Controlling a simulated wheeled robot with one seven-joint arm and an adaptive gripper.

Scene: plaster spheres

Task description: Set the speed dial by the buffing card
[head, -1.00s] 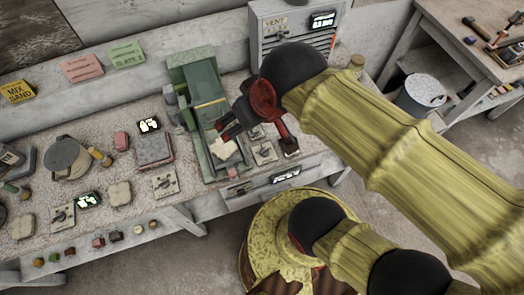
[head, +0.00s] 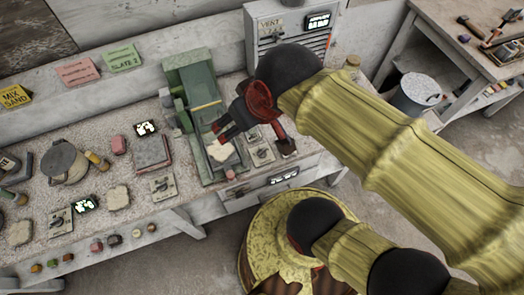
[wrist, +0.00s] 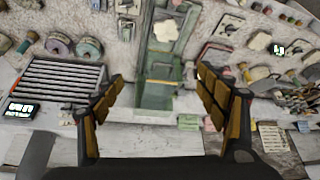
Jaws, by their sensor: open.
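A pink card (head: 77,72) and a green card (head: 122,57) lie on the back ledge with a yellow MIX SAND card (head: 15,96). The green one seems to end in "SLATE 2"; the pink one's text is too small to read. Small plates with dials sit on the bench: a left one (head: 60,222), a middle one (head: 163,186) and one right of the green machine (head: 262,155). I cannot tell which sets the speed. My gripper (head: 252,136) is open and empty above the machine's right side; its spread fingers also show in the wrist view (wrist: 162,78).
The green machine (head: 195,95) has a pale piece (head: 220,151) on its front. A grey vent box (head: 290,40) with a dial and display stands behind my gripper. A bucket (head: 418,95) stands right.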

